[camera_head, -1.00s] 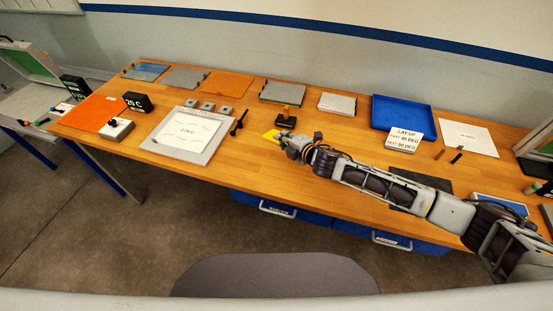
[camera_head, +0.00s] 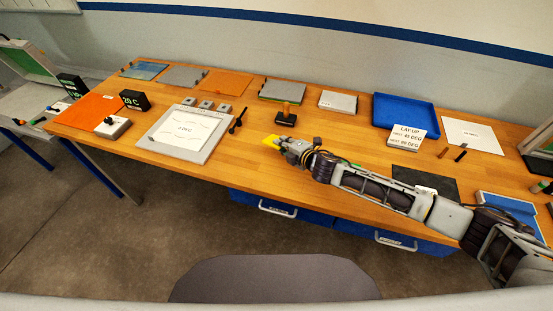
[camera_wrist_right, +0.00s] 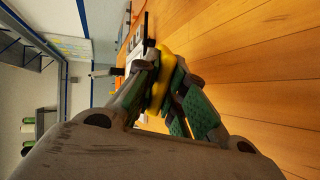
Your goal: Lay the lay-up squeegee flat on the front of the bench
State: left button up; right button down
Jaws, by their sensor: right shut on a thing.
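The lay-up squeegee (camera_head: 269,141) is yellow, and a small part of it shows at the fingertips of my right gripper (camera_head: 283,145) in the head view. In the right wrist view the yellow squeegee (camera_wrist_right: 163,82) sits between the green pads of the right gripper (camera_wrist_right: 165,90), which is shut on it. The gripper is over the front part of the wooden bench (camera_head: 240,165). I cannot tell whether the squeegee touches the bench top. My left gripper is not in view.
A black block with a wooden handle (camera_head: 286,115) stands just behind the gripper. A white-sheeted plate (camera_head: 165,152) and a dark tool (camera_head: 237,121) lie to the left. A blue tray (camera_head: 405,103) and a lay-up sign (camera_head: 406,137) are to the right. The front bench strip is clear.

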jog(key=shift+f+b, duration=1.25)
jog(key=shift+f, duration=0.1)
jog(key=shift+f+b, duration=0.95)
jog(key=shift+f, duration=0.5)
jog(key=c, duration=1.7)
grip_release()
jog(key=shift+o, duration=0.2)
jog(key=shift+p+v, duration=0.85)
jog(key=shift+v, duration=0.6)
jog(key=shift+p+v, duration=1.05)
jog(key=shift+v, duration=1.5)
